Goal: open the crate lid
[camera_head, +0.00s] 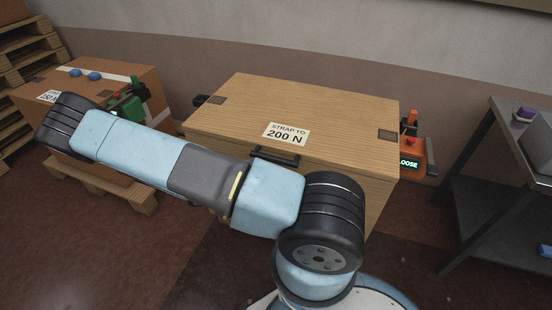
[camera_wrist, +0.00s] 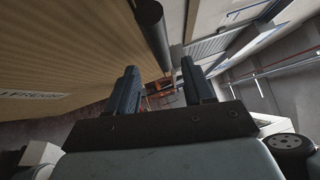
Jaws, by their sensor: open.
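The wooden crate (camera_head: 378,190) stands in the middle of the head view. Its flat lid (camera_head: 300,105) lies level and closed, with a "STRAP TO 200 N" label (camera_head: 286,133). A dark handle (camera_head: 275,158) is at the lid's front edge, partly behind my arm. In the wrist view my gripper (camera_wrist: 161,83) is open, with nothing between its fingers. A dark bar (camera_wrist: 152,32) shows just beyond the fingertips, beside a pale wooden surface (camera_wrist: 65,45); I cannot tell for certain that it is the handle. My gripper is hidden in the head view.
An orange device (camera_head: 411,155) reading "LOOSE" is at the crate's right side. A second box (camera_head: 130,75) with a green device (camera_head: 128,106) sits on a pallet (camera_head: 135,200) at left. A metal table (camera_head: 505,110) is at right. My arm crosses before the crate.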

